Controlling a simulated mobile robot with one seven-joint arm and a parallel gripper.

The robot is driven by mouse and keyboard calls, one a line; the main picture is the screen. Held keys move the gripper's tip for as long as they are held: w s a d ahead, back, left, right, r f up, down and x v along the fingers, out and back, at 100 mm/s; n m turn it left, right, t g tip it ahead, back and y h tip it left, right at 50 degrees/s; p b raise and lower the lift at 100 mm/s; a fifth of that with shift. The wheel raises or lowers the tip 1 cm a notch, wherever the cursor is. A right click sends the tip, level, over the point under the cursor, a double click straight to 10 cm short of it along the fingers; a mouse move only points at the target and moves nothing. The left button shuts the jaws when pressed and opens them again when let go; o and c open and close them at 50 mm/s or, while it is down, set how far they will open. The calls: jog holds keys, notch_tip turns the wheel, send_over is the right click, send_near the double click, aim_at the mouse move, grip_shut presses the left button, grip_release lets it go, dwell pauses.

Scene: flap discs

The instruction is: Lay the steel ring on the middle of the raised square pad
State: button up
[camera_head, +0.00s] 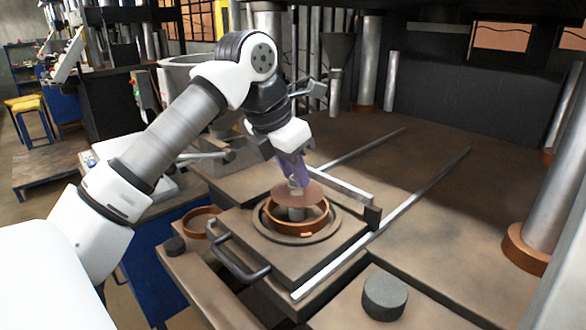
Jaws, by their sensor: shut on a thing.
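My gripper (293,176) points down over the press mould, its purple fingers shut on a small grey piece that looks like the steel ring (295,188). The ring is small and partly covered by the fingers. A thin brown disc (314,194) shows just below it; I cannot tell whether the ring touches the disc. Beneath is a copper-coloured mould ring (323,222) around a grey centre post (296,214). They sit on a square raised block (345,236) with a round recess. I cannot tell whether this block is the raised square pad.
A looped handle (240,268) projects from the block's front. A grey cylinder (385,295) stands front right. Metal rails (400,220) cross the brown table; its right part is clear between steel columns (555,190).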

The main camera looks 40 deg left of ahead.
jog(key=shift+f+b, duration=0.6)
jog(key=shift+f, duration=0.15)
dwell(0.6)
jog(key=o, duration=1)
jog(key=p+v, duration=0.8)
jog(key=v, duration=0.5)
jog(key=shift+s+r+p, duration=0.15)
jog(key=shift+r+p, duration=0.25)
